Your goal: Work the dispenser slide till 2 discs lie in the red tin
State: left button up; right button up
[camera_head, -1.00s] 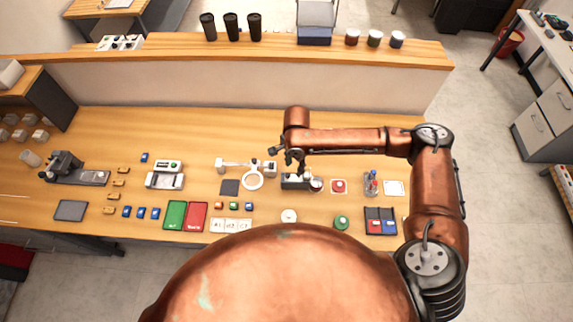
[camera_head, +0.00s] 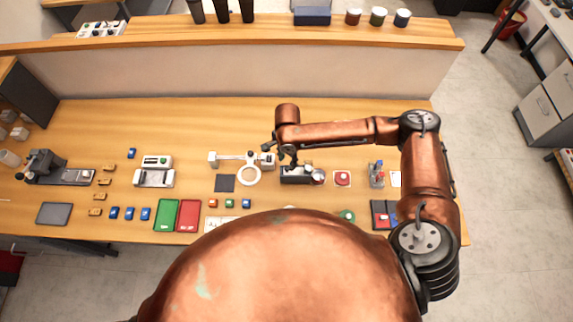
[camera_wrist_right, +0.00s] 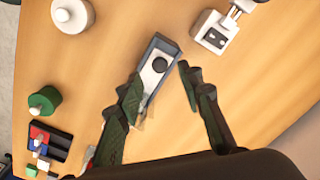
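The dispenser (camera_head: 297,175) looks like a dark narrow box with a pale top, right of the table's middle. In the right wrist view the dispenser (camera_wrist_right: 165,48) shows a grey frame, a white inner strip and a round black knob (camera_wrist_right: 159,64). My right gripper (camera_wrist_right: 158,76) is open and empty, its fingers spread on either side of the dispenser in that view. In the head view the right gripper (camera_head: 285,155) is above the dispenser. A small red round thing (camera_head: 342,178), likely the red tin, is right of it; its contents are too small to tell. My left gripper is not visible.
A ring-shaped magnifier stand (camera_head: 249,176) is left of the dispenser. A bottle holder (camera_head: 376,175) and a red-and-blue tray (camera_head: 381,215) are to the right. A green knobbed piece (camera_wrist_right: 43,104) and white knobbed piece (camera_wrist_right: 72,14) are nearby.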

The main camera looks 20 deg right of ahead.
aim_at(287, 168)
jog(key=shift+f, duration=2.25)
grip_shut()
